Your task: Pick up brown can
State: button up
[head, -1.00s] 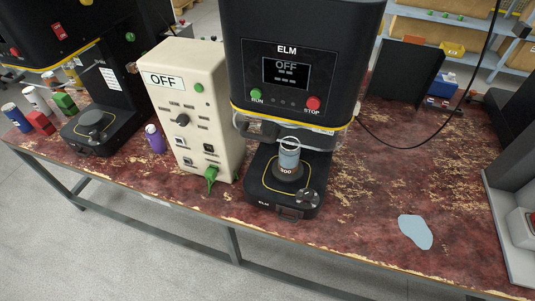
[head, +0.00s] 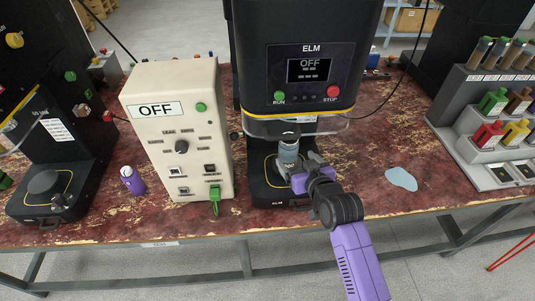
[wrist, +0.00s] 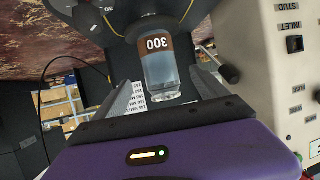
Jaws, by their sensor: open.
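A can (head: 288,152) with a pale blue-grey body and a brown band stands upright on the platform of the black ELM machine. In the wrist view, the can (wrist: 162,72) appears upside down, with "300" on its brown band. My gripper (head: 300,178) is at the front right of the can, its jaws open. In the wrist view, the fingers of my gripper (wrist: 164,82) lie on either side of the can with visible gaps. My gripper hides part of the can's lower half in the head view.
The black ELM machine (head: 309,45) overhangs the can; its display reads OFF. A cream control box (head: 185,150) stands to the left, with a purple bottle (head: 133,181) beyond it. A grey rack (head: 470,145) of coloured containers stands right. A pale blue patch (head: 401,179) lies on the bench.

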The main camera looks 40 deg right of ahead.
jog(key=x, duration=0.2)
jog(key=shift+w+d, duration=0.1)
jog(key=shift+w, duration=0.15)
jog(key=shift+f+p+x, duration=0.2)
jog(key=shift+p+x, duration=0.2)
jog(key=shift+x, duration=0.95)
jog(key=shift+f+p+x, duration=0.15)
jog(key=shift+p+x, duration=0.2)
jog(key=shift+x, duration=1)
jog(key=shift+s, duration=0.15)
jog(key=c, duration=1.6)
jog(key=shift+c, duration=1)
jog(key=shift+r, duration=0.1)
jog(key=shift+r, duration=0.1)
